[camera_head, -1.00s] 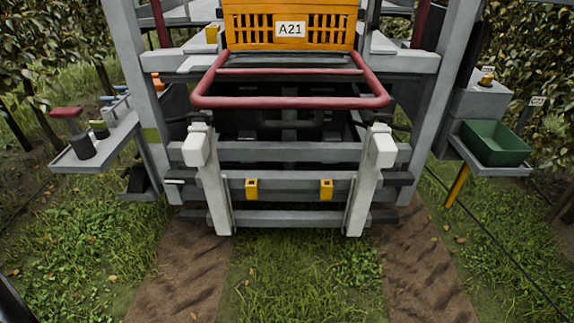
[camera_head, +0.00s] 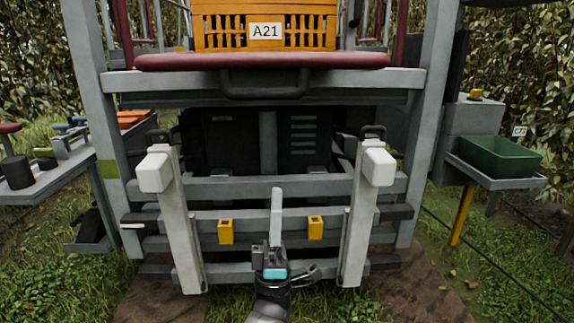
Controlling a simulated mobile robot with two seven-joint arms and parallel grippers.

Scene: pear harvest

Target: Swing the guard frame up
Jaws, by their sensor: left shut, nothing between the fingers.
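The guard frame (camera_head: 262,62) is a dark red tubular bar frame across the machine's front, below the orange crate. I see it nearly edge-on, so its exact tilt is hard to tell. A dark handle loop (camera_head: 263,90) shows just beneath its middle. My left gripper (camera_head: 277,194) comes up from the bottom centre, its fingers pointing up. It is shut and empty, well below the guard frame and apart from it, in front of the lower grey rails. My right gripper is not in view.
Two pale posts with white heads (camera_head: 155,172) (camera_head: 377,167) stand either side of my gripper. Yellow brackets (camera_head: 225,232) sit on the rail (camera_head: 270,219) behind it. The orange crate (camera_head: 265,12) labelled A21 is above. A green bin (camera_head: 500,157) stands right; a grey shelf (camera_head: 50,185) is left.

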